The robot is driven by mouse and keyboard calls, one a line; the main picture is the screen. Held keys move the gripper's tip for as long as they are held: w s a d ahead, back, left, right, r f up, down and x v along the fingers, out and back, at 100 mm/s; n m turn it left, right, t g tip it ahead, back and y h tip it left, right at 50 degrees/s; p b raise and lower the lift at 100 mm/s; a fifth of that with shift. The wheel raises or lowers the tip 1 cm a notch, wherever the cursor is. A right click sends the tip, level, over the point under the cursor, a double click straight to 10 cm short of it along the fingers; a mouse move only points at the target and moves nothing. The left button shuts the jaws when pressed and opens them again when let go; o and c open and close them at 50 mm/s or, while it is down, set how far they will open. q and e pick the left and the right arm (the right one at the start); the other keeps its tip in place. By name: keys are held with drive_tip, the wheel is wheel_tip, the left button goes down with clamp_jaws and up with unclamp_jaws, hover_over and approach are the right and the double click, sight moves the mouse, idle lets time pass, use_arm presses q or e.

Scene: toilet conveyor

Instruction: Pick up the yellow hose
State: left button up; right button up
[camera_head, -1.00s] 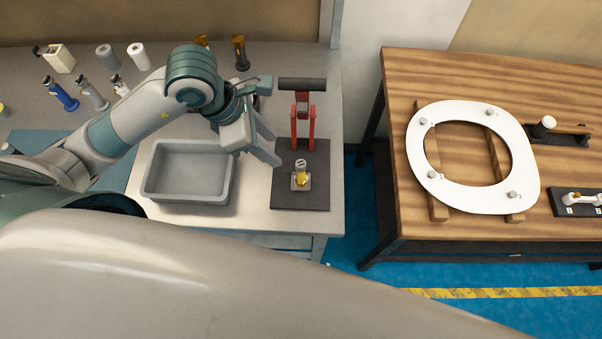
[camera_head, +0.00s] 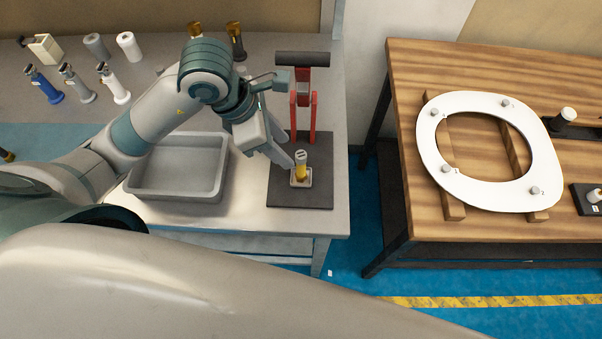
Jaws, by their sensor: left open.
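The small yellow hose (camera_head: 300,171) stands upright with a light cap, in a small square holder on the dark base plate (camera_head: 285,195) of a red press. My left gripper (camera_head: 286,152) is open and empty. Its fingers point down and right, just left of the hose's upper part. I cannot tell whether a finger touches it, but the hose is not clearly between the fingers. My right gripper is not in view.
The red press (camera_head: 303,105) with a black top bar stands just behind the hose. A grey bin (camera_head: 178,190) is to the left. A wooden table (camera_head: 425,60) with a white toilet seat (camera_head: 437,150) is right, across a gap.

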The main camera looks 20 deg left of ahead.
sight(301, 165)
use_arm(q)
drive_tip(key=shift+x, duration=2.7)
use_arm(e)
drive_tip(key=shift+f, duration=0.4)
use_arm(q)
drive_tip(key=shift+w, duration=0.1)
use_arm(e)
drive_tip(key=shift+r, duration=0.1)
use_arm(q)
drive_tip(key=p+x, duration=0.2)
drive_tip(key=x, duration=0.2)
drive_tip(key=shift+d, duration=0.1)
drive_tip(key=shift+w+d+f+p, duration=0.2)
drive_tip(key=shift+f+p, duration=0.1)
drive_tip(key=shift+f, duration=0.25)
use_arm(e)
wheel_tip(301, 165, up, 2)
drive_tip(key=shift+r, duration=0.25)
